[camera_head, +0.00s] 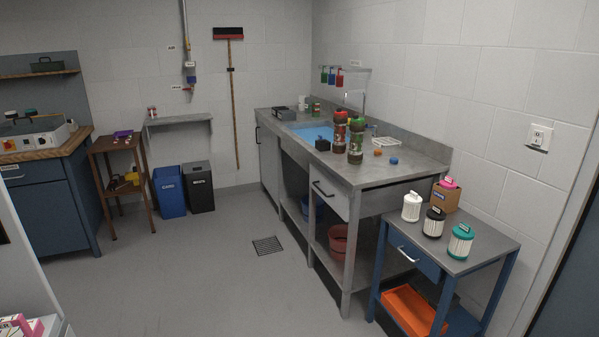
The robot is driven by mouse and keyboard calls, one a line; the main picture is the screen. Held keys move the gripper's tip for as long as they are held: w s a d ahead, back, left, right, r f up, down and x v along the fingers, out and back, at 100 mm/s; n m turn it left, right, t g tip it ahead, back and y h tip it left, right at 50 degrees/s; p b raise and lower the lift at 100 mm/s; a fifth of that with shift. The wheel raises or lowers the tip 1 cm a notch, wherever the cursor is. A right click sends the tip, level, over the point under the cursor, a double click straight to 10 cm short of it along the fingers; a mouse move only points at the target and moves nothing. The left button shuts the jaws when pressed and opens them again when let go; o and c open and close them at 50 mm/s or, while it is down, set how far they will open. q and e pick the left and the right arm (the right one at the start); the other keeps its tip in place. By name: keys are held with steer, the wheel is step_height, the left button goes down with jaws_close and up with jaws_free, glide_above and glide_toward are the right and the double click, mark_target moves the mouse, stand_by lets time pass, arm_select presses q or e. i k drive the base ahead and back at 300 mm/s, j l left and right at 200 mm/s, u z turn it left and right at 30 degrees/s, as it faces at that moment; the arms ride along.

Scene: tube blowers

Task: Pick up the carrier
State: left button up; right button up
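No object is clearly marked as the carrier, and I cannot tell which one it is. Three ribbed canisters with top handles stand upright on the small blue-framed table (478,262) at the right: one white (411,207), one black-topped (434,223), one teal-topped (460,242). Two dark bottles, one with a red cap (339,133) and one with a green cap (356,141), stand on the sink counter (372,172). Neither of my grippers is in view.
Blue (169,192) and black (199,187) bins stand by the back wall, near a wooden side table (113,144). The middle floor is clear around a drain grate (267,246).

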mark_target(354, 155)
steer(key=i+j, duration=0.1)
steer(key=i, duration=2)
steer(key=i+z, duration=0.15)
steer(key=i, duration=0.3)
steer(key=i+j+z, duration=0.2)
steer(key=i, duration=0.25)
steer(key=j+z, duration=0.3)
steer(key=j, duration=1)
